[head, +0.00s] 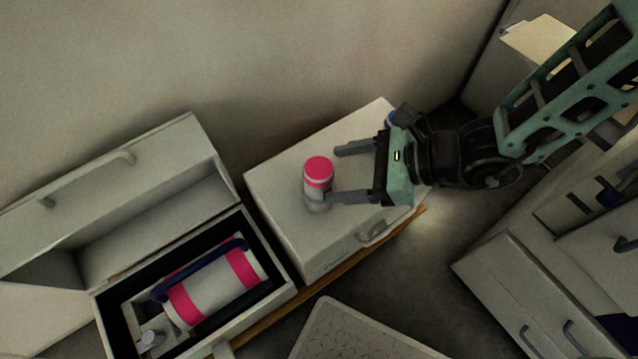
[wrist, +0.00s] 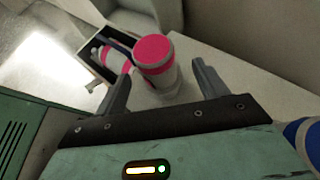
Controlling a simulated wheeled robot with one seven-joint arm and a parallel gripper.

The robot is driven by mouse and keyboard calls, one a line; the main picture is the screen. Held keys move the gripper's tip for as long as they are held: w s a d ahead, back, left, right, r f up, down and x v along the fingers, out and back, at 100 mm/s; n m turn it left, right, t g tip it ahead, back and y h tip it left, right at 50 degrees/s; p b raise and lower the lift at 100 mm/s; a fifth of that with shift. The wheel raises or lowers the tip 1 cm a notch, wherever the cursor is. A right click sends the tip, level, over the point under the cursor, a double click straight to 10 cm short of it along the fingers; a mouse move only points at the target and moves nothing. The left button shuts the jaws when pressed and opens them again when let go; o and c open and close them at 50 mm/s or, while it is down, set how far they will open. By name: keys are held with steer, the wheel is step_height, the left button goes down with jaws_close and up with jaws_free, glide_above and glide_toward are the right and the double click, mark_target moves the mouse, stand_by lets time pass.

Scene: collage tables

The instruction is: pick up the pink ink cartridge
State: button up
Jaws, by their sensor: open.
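The pink ink cartridge (head: 318,176) is a short cylinder with a pink top and a pink band. It stands upright on the white cabinet top, with a pale round part at its base. In the wrist view the cartridge (wrist: 156,62) shows ahead, between the two fingers. My gripper (head: 334,174) is open and comes in from the right. Its fingertips reach close to the cartridge, one on the far side and one near its base. I cannot tell whether either finger touches it. My gripper also shows in the wrist view (wrist: 164,85), with nothing held.
An open box (head: 275,300) at the left holds a larger white cylinder (head: 212,287) with pink bands and a dark blue handle. A blue-sided object (head: 391,118) stands behind my gripper. Drawers (head: 520,300) are at the right. The cabinet top (head: 277,190) left of the cartridge is clear.

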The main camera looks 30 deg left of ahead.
mark_target(318, 178)
steer(key=b+x, duration=0.1)
steer(key=x, duration=0.4)
steer(key=shift+s, duration=0.2)
steer(key=c, duration=1.1)
